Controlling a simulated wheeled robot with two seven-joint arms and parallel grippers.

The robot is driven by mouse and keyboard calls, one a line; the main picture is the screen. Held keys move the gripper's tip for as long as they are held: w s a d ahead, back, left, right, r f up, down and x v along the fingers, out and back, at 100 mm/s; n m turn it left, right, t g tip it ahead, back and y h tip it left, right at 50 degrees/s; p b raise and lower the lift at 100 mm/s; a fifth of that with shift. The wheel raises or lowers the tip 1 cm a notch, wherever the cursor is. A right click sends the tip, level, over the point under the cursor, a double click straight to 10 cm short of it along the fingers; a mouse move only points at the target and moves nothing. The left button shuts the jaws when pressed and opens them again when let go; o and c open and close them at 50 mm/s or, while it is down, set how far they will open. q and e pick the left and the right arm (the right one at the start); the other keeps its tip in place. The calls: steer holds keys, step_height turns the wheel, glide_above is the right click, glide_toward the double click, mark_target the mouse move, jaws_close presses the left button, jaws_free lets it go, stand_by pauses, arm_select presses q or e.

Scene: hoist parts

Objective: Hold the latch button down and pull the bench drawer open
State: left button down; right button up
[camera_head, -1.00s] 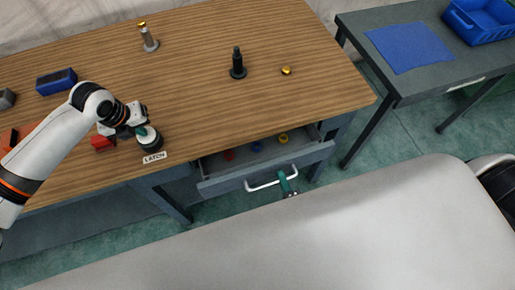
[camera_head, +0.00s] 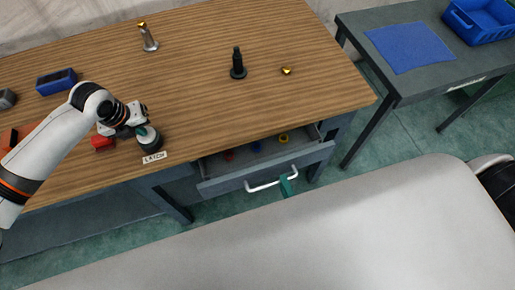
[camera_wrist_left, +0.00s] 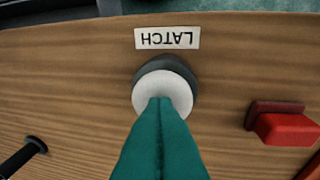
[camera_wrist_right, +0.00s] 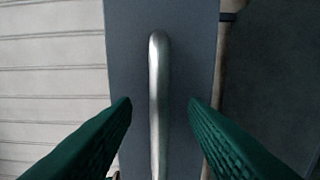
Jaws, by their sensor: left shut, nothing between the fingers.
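The latch button is a pale round cap on a dark base, behind the LATCH label (camera_head: 154,157). My left gripper (camera_head: 142,131) is shut and empty, its fingertips on or just over the button cap (camera_wrist_left: 180,88); how far the cap is pressed is hidden. The bench drawer (camera_head: 235,179) stands partly open, with small red, blue and yellow items inside. My right gripper (camera_head: 286,187) is at the right part of the drawer handle (camera_head: 262,185). In the right wrist view its fingers are open, one on each side of the handle (camera_wrist_right: 158,85), with gaps.
A red block (camera_wrist_left: 287,129) is beside the button. A side table (camera_head: 430,80) is at right.

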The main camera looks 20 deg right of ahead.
arm_select(q)
steer(key=shift+s+f, duration=0.1)
arm_select(e)
steer(key=shift+s, duration=2)
arm_select(q)
step_height(320, 180, up, 7)
steer(key=p, duration=0.7)
arm_select(e)
step_height(320, 180, up, 7)
arm_select(q)
steer(key=b+v, duration=0.2)
steer(key=v, duration=1)
arm_select(e)
step_height(320, 180, down, 2)
steer(key=shift+f, duration=0.1)
